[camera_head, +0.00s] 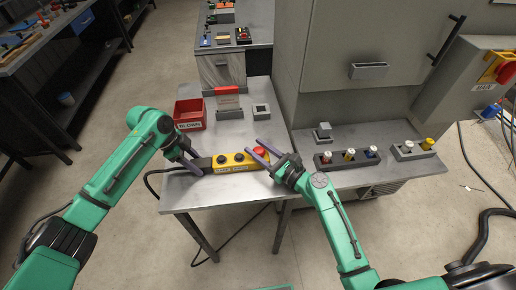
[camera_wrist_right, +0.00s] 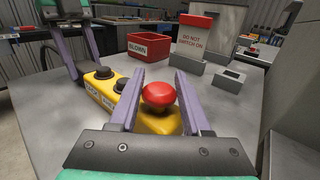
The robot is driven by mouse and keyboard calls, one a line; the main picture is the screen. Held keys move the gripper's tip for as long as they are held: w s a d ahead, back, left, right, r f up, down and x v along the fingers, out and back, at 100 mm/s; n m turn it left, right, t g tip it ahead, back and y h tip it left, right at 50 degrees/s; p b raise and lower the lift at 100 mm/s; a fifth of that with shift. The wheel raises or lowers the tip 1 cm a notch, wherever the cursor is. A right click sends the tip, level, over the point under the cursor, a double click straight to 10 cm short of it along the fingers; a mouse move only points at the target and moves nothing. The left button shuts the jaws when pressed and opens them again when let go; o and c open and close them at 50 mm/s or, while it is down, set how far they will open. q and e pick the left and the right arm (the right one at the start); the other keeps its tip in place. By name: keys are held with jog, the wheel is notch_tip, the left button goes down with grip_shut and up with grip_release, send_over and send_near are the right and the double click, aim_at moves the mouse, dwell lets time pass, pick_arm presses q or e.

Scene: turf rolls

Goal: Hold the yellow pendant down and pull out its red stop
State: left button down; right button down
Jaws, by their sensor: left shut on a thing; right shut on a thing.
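The yellow pendant (camera_head: 233,161) lies on the grey table near its front edge, with black buttons along its top. Its red stop (camera_head: 260,152) is a mushroom knob at the right end; it also shows in the right wrist view (camera_wrist_right: 158,95). My left gripper (camera_head: 193,163) is shut on the pendant's left end, near the cable; the exact contact is hard to see. My right gripper (camera_head: 262,152) is at the right end, with its fingers on either side of the red stop, shut on it. In the right wrist view the knob sits upright between the fingers.
A red bin (camera_head: 190,114) stands at the back left of the table. A red-topped "do not switch on" sign (camera_head: 228,101) and a grey square block (camera_head: 261,112) stand behind the pendant. A grey cabinet and a shelf with colored plugs (camera_head: 348,157) are on the right.

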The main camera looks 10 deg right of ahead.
pick_arm(q)
jog(key=shift+s+f, duration=0.15)
jog(key=shift+f, duration=0.15)
pick_arm(e)
jog(key=shift+r, duration=0.95)
pick_arm(q)
jog(key=shift+a, duration=0.1)
pick_arm(e)
jog(key=shift+c, duration=1.8)
grip_release()
jog(key=shift+s+d, duration=0.1)
pick_arm(q)
jog(key=shift+r, duration=0.1)
pick_arm(e)
jog(key=v, duration=1.2)
jog(key=shift+s, duration=0.1)
jog(key=shift+r, duration=0.1)
